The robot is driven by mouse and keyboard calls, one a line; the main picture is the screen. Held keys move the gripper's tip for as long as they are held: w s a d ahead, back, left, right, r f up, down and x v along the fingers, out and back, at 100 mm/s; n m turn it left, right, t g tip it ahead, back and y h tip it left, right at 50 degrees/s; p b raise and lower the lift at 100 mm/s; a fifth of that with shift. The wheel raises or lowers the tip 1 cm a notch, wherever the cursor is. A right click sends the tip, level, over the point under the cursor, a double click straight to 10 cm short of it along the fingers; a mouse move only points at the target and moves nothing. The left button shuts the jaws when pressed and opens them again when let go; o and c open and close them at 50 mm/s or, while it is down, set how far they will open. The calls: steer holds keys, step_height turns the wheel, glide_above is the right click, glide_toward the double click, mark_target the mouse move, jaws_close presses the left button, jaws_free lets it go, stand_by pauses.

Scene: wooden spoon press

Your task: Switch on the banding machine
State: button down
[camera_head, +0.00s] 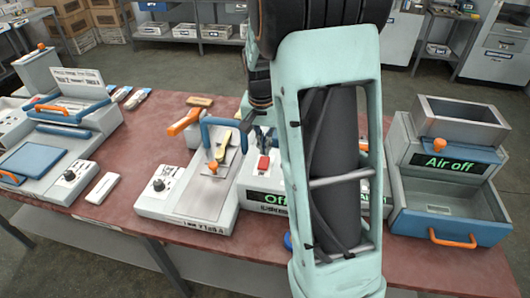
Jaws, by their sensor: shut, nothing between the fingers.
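A light grey machine (248,190) with a green "Off" display (273,199) stands mid-table, partly hidden behind my arm. I take it for the banding machine, but no name is readable on it. A red switch (264,163) sits on a pale plate on its top. My gripper (263,140) is shut and empty, just behind and above the red switch in the picture. The arm covers part of the gripper, and I cannot tell whether the fingertips touch the switch.
An "Air off" hopper machine (446,163) stands at right. Other machines (60,140) fill the left.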

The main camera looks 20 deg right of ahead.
mark_target(266, 159)
steer(key=shift+w+d+f, duration=0.1)
steer(key=shift+w+f, duration=0.05)
steer(key=shift+f, duration=0.65)
steer(key=shift+w+d+f, duration=0.1)
steer(key=shift+f, duration=0.65)
